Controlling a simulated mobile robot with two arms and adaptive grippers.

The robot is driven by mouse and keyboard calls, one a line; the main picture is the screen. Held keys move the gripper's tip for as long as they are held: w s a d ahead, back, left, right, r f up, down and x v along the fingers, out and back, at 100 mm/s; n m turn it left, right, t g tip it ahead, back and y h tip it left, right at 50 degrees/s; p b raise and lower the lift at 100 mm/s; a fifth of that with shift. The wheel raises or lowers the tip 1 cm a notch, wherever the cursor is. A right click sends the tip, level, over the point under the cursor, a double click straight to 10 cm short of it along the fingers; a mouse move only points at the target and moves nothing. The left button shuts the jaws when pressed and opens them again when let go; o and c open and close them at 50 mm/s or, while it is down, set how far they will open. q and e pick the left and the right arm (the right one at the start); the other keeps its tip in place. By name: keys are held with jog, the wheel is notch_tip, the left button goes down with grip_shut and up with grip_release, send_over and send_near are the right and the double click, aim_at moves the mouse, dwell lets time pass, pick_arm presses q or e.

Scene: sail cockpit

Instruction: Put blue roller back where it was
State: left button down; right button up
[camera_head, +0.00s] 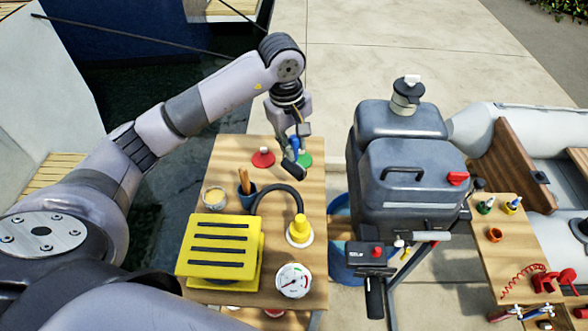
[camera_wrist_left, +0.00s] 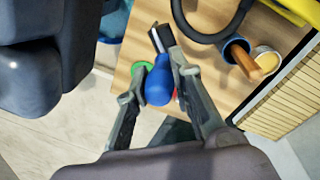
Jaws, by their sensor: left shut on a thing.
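The blue roller (camera_head: 295,144) has a blue handle and a dark roller end. My left gripper (camera_head: 292,148) is shut on it near the far end of the wooden tabletop, beside a green round piece (camera_head: 305,160). The dark end points down toward the wood; I cannot tell whether it touches. In the left wrist view the roller's blue handle (camera_wrist_left: 158,88) sits between the two fingers of the left gripper (camera_wrist_left: 160,68). The green piece (camera_wrist_left: 142,68) shows partly behind the left finger there. My right gripper is not in view.
A red round piece (camera_head: 263,158) lies left of the roller. A cup with wooden handles (camera_head: 246,183), a jar (camera_head: 214,197), a black hose (camera_head: 276,188), a yellow box (camera_head: 220,250) and a gauge (camera_head: 293,281) crowd the nearer tabletop. A grey outboard motor (camera_head: 405,175) stands right.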

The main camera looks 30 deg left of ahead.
aim_at(293, 165)
pick_arm(q)
notch_tip(293, 165, down, 6)
jog(key=shift+w+p, duration=0.1)
jog(key=shift+p, duration=0.4)
jog(key=shift+f, duration=0.25)
notch_tip(293, 165, down, 3)
jog(key=shift+f+p, duration=0.15)
jog(key=shift+p, duration=0.3)
jog(key=shift+f, duration=0.6)
jog(key=c, duration=1.4)
grip_release()
jog(key=shift+r, duration=0.1)
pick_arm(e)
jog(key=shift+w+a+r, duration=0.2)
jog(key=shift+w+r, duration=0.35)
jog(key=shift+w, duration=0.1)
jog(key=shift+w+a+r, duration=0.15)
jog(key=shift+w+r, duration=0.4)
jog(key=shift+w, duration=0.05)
